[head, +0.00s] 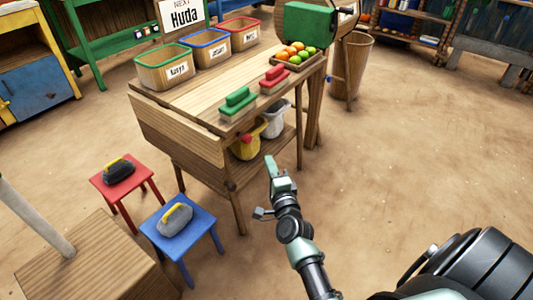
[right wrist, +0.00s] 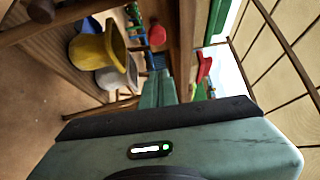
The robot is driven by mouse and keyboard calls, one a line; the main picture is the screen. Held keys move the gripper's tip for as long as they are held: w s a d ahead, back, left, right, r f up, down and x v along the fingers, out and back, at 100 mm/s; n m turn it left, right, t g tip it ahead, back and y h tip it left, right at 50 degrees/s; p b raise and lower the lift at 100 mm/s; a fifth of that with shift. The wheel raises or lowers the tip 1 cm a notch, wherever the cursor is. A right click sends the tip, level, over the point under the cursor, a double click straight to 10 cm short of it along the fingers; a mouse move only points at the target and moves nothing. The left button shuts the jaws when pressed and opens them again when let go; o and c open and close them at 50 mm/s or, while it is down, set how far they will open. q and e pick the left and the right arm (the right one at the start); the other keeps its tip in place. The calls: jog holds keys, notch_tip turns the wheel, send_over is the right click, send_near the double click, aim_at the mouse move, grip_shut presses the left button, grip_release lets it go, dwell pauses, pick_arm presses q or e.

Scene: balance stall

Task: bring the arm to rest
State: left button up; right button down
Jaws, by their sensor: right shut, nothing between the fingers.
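My right gripper (head: 270,163) is at the end of my right arm, which comes in from the lower right of the head view. It is in the open space before the near side of the wooden table (head: 185,140). Its fingers are shut with nothing between them. In the right wrist view the shut fingers (right wrist: 158,90) point towards the table's underside, near a yellow pail (right wrist: 97,50). My left gripper does not show.
A yellow pail (head: 250,143) and a white pail (head: 274,120) stand on the table's lower shelf. A red stool (head: 122,189) and a blue stool (head: 187,237) bear dark and grey weights. A wooden box (head: 85,265) is at lower left. Floor to the right is clear.

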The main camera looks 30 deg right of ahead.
jog(key=s+a+f+n+g+y, duration=0.7)
jog(key=s+a+f+n+g, duration=0.2)
jog(key=s+a+f+n, duration=0.65)
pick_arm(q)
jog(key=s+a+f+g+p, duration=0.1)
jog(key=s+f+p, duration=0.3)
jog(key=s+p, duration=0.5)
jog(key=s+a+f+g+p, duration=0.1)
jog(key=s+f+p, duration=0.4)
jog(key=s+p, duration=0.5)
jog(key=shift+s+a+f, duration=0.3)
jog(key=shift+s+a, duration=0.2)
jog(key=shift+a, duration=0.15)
pick_arm(e)
jog(key=s+d+f+n+g, duration=0.2)
jog(key=s+f, duration=0.3)
jog(key=s, duration=0.6)
jog(key=s+d+f+n+g+h, duration=0.1)
jog(key=s+f, duration=0.4)
jog(key=s, duration=0.6)
jog(key=s+d+f+n+g, duration=0.2)
jog(key=s+f+n+g, duration=0.2)
jog(key=s, duration=0.7)
jog(key=shift+s+d+f+n+h, duration=0.3)
jog(key=shift+s+d+f+n, duration=0.1)
jog(key=shift+f+n, duration=0.3)
